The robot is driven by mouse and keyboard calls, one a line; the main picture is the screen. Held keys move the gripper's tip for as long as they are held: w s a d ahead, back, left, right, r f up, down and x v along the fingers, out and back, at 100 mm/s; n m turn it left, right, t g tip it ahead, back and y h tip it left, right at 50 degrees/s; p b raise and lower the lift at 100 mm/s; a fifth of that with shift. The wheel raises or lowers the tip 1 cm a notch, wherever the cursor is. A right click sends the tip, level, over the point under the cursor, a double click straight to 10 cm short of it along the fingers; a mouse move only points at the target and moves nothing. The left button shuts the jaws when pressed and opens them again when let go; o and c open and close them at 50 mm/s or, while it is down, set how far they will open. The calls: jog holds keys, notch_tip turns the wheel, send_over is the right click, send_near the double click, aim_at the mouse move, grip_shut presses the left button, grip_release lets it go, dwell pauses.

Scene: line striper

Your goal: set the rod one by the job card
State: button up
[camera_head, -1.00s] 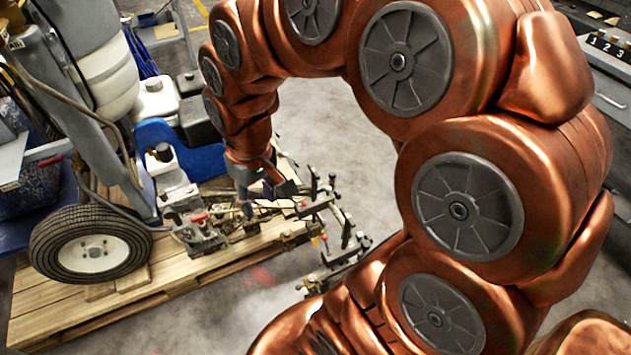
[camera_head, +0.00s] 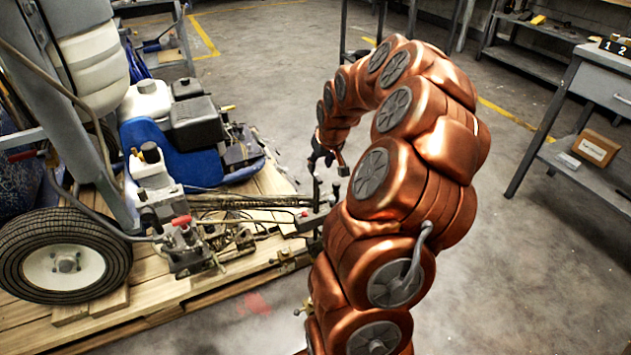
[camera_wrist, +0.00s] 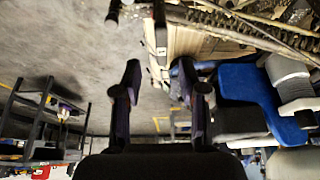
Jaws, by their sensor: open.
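The line striper stands on a wooden pallet (camera_head: 160,300) at the left of the head view, with its wheel (camera_head: 65,262) near the front. Long thin rods (camera_head: 250,201) run across its low front part to a bracket with upright posts (camera_head: 312,218). The rods also show in the wrist view (camera_wrist: 262,22), at the upper right. I cannot tell which is rod one. My gripper (camera_head: 324,158) is beyond the bracket in the head view, small and partly hidden by my arm. In the wrist view my gripper (camera_wrist: 157,80) is open and empty, its fingers apart. No readable job card shows.
Open concrete floor (camera_head: 260,60) lies behind my arm.

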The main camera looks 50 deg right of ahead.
aim_at(316, 174)
jog(key=shift+b+x, duration=0.35)
jog(key=shift+x, duration=3.4)
jog(key=shift+c, duration=0.4)
grip_shut()
